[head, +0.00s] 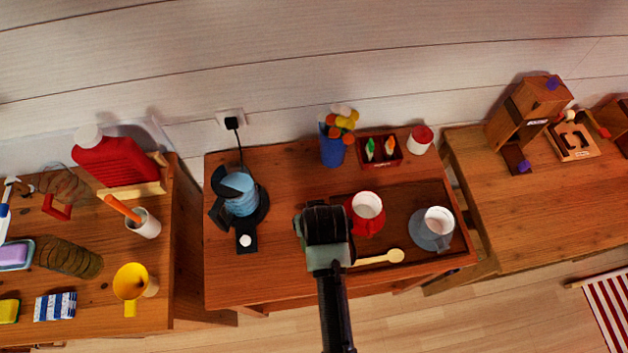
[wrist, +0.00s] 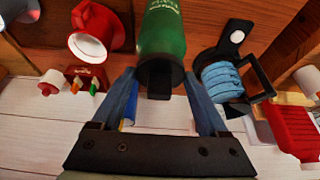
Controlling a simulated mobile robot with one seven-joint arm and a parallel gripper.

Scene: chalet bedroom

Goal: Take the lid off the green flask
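The green flask (wrist: 164,32) shows in the wrist view, at the top middle. Its dark lid (wrist: 160,78) faces my gripper. I cannot tell how far the fingertips are from the lid in depth. In the head view my gripper (head: 325,225) is over the middle table, left of the red mug, and hides the flask.
A tray (head: 410,195) holds a red mug (head: 366,212), a grey-blue cup (head: 437,225) and a wooden spoon (head: 380,257). A black appliance with a blue ribbed body (head: 241,195) stands to the left. A blue flower vase (head: 332,148) stands behind. The table's front left is clear.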

